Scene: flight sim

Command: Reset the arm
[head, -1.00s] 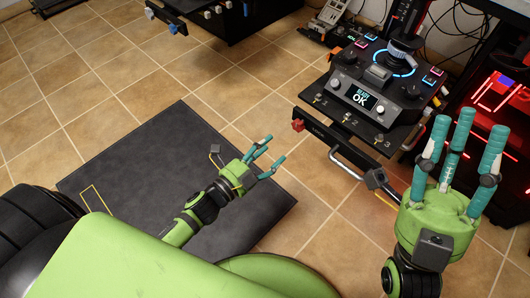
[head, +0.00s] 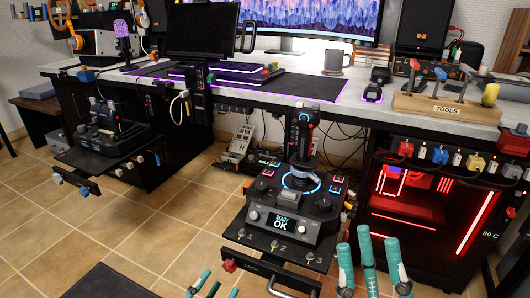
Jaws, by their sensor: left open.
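My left gripper (head: 212,284) shows only its teal fingertips at the bottom edge of the head view. They are apart and nothing shows between them. My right gripper (head: 370,262) is at the bottom right, its teal fingers pointing up and spread, empty. It is in front of and to the right of the joystick console (head: 310,222).
A long desk (head: 240,92) with a monitor (head: 305,20) and a tool rack (head: 446,106) runs across the back. A pull-out tray (head: 105,150) is at left. Tiled floor (head: 170,215) is clear between them.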

